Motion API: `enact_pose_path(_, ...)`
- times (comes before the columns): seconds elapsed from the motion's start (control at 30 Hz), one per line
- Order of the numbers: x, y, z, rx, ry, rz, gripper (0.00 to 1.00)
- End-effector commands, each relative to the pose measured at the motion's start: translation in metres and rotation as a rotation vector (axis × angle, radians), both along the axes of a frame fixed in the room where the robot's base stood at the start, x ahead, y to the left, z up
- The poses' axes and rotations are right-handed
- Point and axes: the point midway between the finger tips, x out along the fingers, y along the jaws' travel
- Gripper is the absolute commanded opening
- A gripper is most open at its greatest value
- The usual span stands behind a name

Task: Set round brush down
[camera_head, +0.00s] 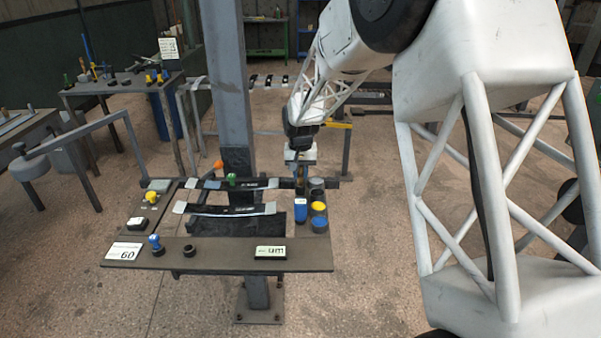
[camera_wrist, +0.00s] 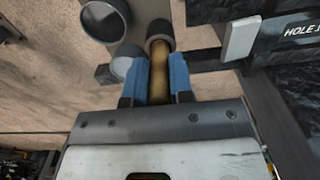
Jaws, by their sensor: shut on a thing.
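The round brush (camera_wrist: 160,72) shows in the wrist view as a brown-gold rod between the two blue fingers of my gripper (camera_wrist: 160,80). The gripper is shut on it. The rod's far end meets a dark round ring or cup (camera_wrist: 160,35); I cannot tell whether that is a holder or part of the brush. In the head view my gripper (camera_head: 301,166) points down over the back right of the work table (camera_head: 210,256), beside the row of round cups. The brush is small and mostly hidden there.
Grey cups (camera_wrist: 105,20) stand close beside the brush. The head view shows a yellow-topped cup (camera_head: 318,207), a blue-topped cup (camera_head: 319,224) and a blue block (camera_head: 300,211). A dark upright post (camera_head: 232,90) stands left of my arm. The table's front strip is partly clear.

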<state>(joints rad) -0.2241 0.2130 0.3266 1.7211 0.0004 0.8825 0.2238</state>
Motion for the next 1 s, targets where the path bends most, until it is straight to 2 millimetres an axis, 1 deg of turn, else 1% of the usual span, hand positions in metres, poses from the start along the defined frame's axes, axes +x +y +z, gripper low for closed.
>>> enact_pose_path(0.4,0.0001,0.0000,-0.0032,0.000,0.000,0.000,0.00)
enact_pose_path(0.43,0.0001,0.0000,-0.0027,0.000,-0.001,0.000,0.26)
enact_pose_path(0.57,0.0001,0.0000,-0.0026,0.000,0.000,0.000,0.46)
enact_pose_path(0.87,0.0001,0.0001,-0.0021,0.000,-0.001,0.000,0.47)
enact_pose_path(1.0,0.0002,0.0000,0.0017,0.000,-0.001,0.000,0.47)
